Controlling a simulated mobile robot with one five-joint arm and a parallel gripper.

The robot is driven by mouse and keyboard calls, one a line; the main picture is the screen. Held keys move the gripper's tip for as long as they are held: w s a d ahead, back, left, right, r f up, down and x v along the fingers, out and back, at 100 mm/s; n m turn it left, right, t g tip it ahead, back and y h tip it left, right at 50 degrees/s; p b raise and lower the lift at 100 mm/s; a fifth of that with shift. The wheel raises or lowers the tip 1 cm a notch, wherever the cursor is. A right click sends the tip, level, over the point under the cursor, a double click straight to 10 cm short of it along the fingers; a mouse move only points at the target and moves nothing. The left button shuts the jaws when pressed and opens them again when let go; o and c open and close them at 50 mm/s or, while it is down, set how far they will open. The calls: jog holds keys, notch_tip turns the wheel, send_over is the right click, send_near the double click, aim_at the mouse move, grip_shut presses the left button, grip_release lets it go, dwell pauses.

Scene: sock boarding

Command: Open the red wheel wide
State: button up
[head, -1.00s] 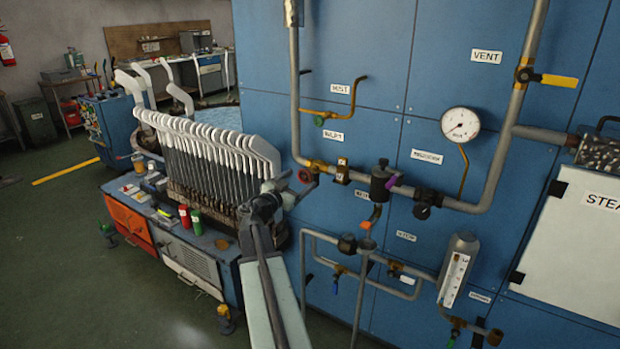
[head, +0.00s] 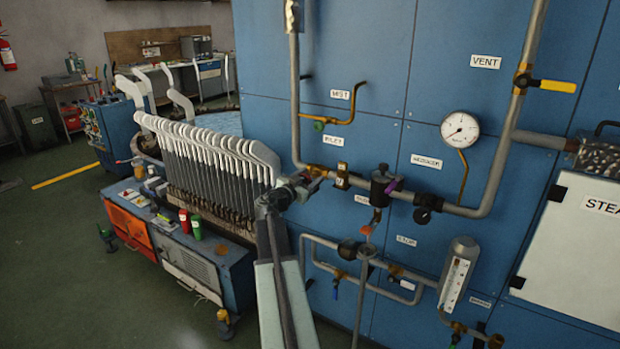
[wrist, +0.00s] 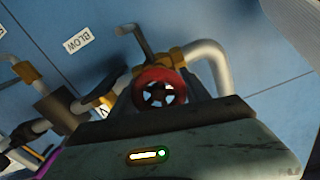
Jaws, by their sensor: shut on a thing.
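The red wheel (wrist: 160,76) shows in the wrist view, round with a dark spoked centre, on a brass valve at the bend of a grey pipe. My gripper (wrist: 158,98) is shut on the wheel; its dark jaws lie at the wheel's two sides and hide part of its rim. In the head view my gripper (head: 306,184) reaches up to the valve below the INLET label (head: 333,140) and covers most of the wheel. How far the wheel is turned cannot be told.
A black-bodied valve (head: 381,186) and a pressure gauge (head: 460,129) sit right of the wheel on the blue panel. A yellow-handled VENT valve (head: 557,86) is farther right. White sock boards (head: 215,150) stand in a row close on the left.

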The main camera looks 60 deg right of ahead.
jog(key=shift+n, duration=0.3)
jog(key=shift+a+n, duration=0.1)
jog(key=shift+n, duration=0.2)
jog(key=n, duration=0.4)
jog(key=shift+w+f+n, duration=0.1)
jog(key=shift+w+n, duration=0.05)
jog(key=shift+n, duration=0.25)
jog(key=n, duration=0.6)
jog(key=shift+w, duration=0.1)
jog(key=shift+n, duration=0.4)
jog(key=o, duration=1.4)
